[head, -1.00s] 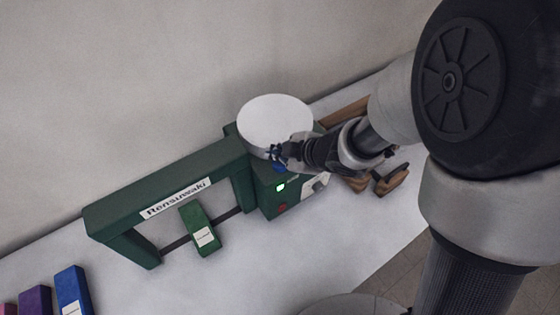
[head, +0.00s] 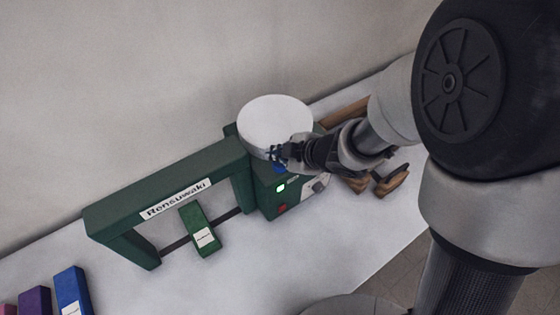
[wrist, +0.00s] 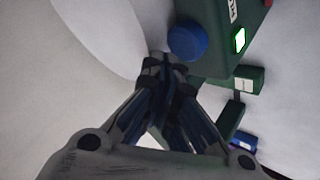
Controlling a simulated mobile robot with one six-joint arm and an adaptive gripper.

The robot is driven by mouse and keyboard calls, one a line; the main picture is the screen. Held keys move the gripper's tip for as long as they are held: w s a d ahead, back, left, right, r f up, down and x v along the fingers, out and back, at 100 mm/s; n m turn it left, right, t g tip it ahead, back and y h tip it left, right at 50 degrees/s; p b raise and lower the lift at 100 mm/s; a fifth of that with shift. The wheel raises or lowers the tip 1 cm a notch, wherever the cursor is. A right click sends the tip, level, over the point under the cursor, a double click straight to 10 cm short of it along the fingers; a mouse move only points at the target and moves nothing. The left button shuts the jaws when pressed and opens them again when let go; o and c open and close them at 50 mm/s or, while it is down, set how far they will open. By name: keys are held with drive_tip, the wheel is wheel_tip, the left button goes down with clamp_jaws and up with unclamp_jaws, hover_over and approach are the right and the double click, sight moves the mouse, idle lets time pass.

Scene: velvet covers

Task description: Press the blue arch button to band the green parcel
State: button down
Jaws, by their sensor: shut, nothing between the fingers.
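The green arch machine (head: 150,192) stands on the table with a white round drum on its right end. The green parcel (head: 204,233) with a white label lies under the arch, across the dark track. The blue button (wrist: 187,41) sits on the machine's box near a lit green light (wrist: 240,41). My gripper (head: 282,153) is shut and empty in front of the box, just below the drum. In the wrist view my fingertips (wrist: 166,62) are beside the button's lower left edge. I cannot tell whether they touch it. In the head view they mostly hide the button.
The white drum (head: 275,122) is close behind my fingers. A red button (head: 282,209) is lower on the box. Blue (head: 72,290) and purple (head: 35,301) parcels lie at the lower left. Brown wooden pieces (head: 391,181) are right of the box. The table's front is clear.

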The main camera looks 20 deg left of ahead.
sight(279, 165)
drive_tip(key=shift+f, duration=0.4)
drive_tip(key=shift+f+b, duration=0.55)
drive_tip(key=shift+b, duration=0.15)
idle(0.4)
idle(0.3)
drive_tip(key=shift+r+p, duration=1)
wheel_tip(279, 165, up, 5)
drive_tip(key=p, duration=0.5)
drive_tip(key=shift+f, duration=0.1)
idle(0.4)
